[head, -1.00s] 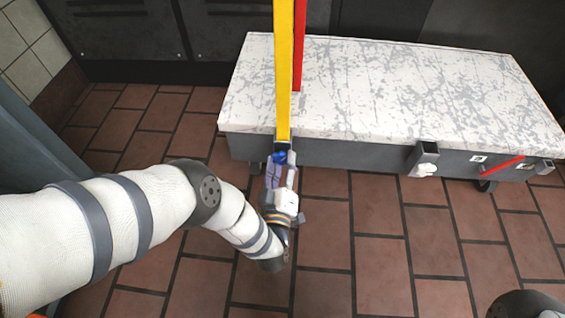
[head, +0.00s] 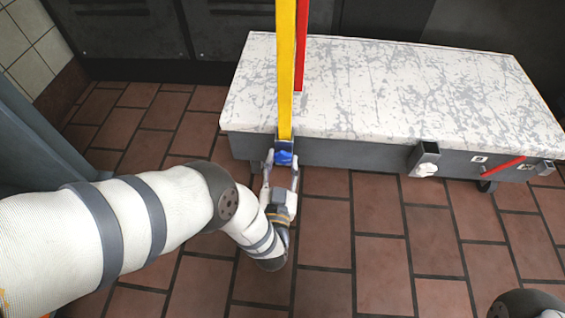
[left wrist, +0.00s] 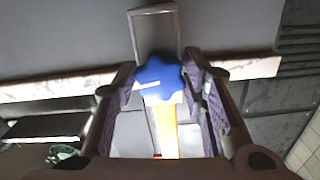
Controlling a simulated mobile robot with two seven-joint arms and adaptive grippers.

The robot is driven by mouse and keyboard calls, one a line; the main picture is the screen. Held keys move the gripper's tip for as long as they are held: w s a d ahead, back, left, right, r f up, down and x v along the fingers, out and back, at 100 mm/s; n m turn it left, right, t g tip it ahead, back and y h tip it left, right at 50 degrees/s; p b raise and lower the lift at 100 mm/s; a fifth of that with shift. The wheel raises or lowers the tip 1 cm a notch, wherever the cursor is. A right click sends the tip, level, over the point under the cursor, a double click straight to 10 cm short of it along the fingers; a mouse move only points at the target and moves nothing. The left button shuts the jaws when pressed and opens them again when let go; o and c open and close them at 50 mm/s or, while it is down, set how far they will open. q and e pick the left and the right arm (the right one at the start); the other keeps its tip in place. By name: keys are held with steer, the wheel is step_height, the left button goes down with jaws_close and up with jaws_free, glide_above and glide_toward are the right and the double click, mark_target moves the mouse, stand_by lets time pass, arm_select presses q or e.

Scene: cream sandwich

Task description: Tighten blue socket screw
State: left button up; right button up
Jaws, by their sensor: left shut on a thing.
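The blue screw (head: 284,157) is a star-shaped knob on the front of the grey socket (head: 284,144) at the near left corner of the white-topped bench. The yellow pole (head: 286,70) stands upright in this socket. My left gripper (head: 282,166) has one finger on each side of the knob and is shut on it. In the left wrist view the blue knob (left wrist: 160,80) sits between the purple finger pads, with the yellow pole (left wrist: 165,130) behind it. My right gripper is not in view.
The bench (head: 400,95) has a scratched white top. A second, empty socket (head: 424,154) with a white knob (head: 426,169) is farther right on its front. A red pole (head: 300,50) stands behind the yellow one. The brick-red tiled floor (head: 380,240) in front is clear.

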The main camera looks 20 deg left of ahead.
arm_select(q)
steer(key=shift+a+m, duration=0.1)
steer(key=shift+m, duration=0.7)
steer(key=o, duration=1.2)
steer(key=shift+c, duration=0.2)
steer(key=shift+s, duration=0.1)
steer(key=v, duration=1.2)
